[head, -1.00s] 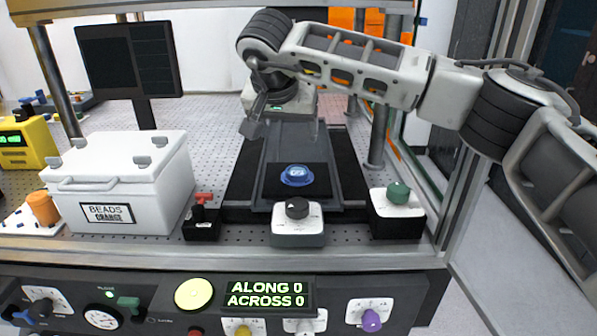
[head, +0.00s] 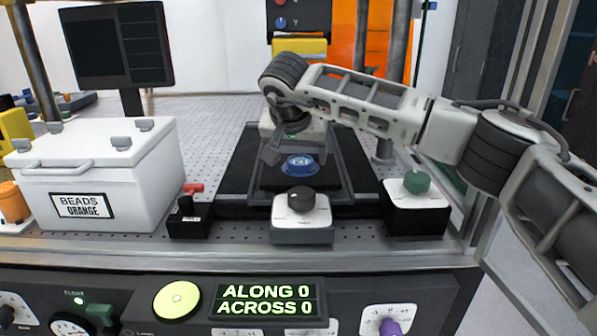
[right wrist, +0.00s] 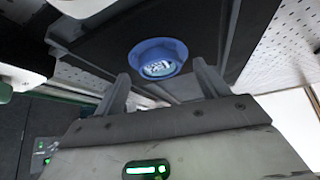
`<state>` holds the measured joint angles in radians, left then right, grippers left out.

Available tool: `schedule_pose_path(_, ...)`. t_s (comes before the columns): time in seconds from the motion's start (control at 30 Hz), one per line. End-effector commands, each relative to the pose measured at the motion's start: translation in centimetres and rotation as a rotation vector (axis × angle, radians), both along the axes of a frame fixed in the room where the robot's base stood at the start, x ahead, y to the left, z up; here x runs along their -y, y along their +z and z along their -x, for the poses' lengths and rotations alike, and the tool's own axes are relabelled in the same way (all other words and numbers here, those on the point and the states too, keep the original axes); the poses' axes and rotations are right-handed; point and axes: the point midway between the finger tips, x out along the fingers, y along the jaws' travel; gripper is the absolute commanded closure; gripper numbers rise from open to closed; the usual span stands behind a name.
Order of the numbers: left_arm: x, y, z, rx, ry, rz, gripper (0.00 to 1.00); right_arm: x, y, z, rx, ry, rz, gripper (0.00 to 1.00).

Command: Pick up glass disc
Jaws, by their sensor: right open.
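The glass disc (head: 300,163) appears as a blue, round piece with pale markings on its face. It sits on the black stage (head: 338,178) in the middle of the bench. It also shows in the right wrist view (right wrist: 158,57), just beyond the fingertips and in line with the gap between them. My right gripper (head: 296,158) is open and empty, pointing down just behind and above the disc. Its two fingers also show spread apart in the right wrist view (right wrist: 162,76). I cannot tell any contact with the disc. My left gripper is out of view.
A black-knobbed box (head: 302,232) stands in front of the stage, with a green-knobbed box (head: 416,222) to its right. A white BEADS ORANGE box (head: 150,185) and a red-topped black block (head: 190,222) stand left. A metal post (head: 468,205) edges the bench on the right.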

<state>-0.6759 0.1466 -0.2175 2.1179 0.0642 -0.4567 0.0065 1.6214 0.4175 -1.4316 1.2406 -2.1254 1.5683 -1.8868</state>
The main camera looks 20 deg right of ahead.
Motion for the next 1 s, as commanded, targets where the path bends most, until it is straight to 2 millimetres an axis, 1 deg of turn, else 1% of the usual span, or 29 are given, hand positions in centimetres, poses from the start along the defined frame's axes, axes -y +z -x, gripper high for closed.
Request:
schedule_pose_path(0.03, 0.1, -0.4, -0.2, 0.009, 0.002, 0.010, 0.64, 0.2, -1.1, -0.1, 0.000, -0.001, 0.000, 0.26)
schedule_pose_path(0.07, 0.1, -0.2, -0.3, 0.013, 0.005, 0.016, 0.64, 0.3, -1.2, -0.2, 0.001, -0.001, 0.000, 0.26)
schedule_pose_path(0.2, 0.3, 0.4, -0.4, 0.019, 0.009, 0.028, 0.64, 0.4, -1.0, -0.3, 0.002, 0.000, 0.000, 0.26)
schedule_pose_path(0.3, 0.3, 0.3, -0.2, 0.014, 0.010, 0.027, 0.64, 0.4, -1.0, -0.3, 0.001, -0.001, 0.000, 0.26)
schedule_pose_path(0.37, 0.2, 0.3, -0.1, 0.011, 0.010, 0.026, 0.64, 0.4, -1.0, -0.3, 0.001, -0.001, 0.000, 0.43)
schedule_pose_path(0.4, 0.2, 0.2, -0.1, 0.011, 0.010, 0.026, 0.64, 0.4, -1.0, -0.3, 0.001, -0.001, 0.000, 0.54)
schedule_pose_path(0.47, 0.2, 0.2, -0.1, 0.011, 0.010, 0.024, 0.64, 0.4, -1.0, -0.3, 0.001, -0.001, 0.000, 0.71)
schedule_pose_path(0.5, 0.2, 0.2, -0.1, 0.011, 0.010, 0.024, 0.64, 0.4, -1.0, -0.2, 0.001, -0.001, 0.000, 0.76)
schedule_pose_path(0.83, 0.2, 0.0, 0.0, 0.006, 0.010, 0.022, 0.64, 0.4, -0.8, -0.3, 0.001, -0.001, 0.000, 0.76)
schedule_pose_path(0.93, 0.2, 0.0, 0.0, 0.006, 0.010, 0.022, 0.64, 0.3, -0.2, -0.3, 0.003, -0.001, -0.001, 0.76)
schedule_pose_path(1.0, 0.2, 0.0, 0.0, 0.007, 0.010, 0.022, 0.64, 0.4, 0.5, -0.3, 0.004, -0.002, -0.001, 0.76)
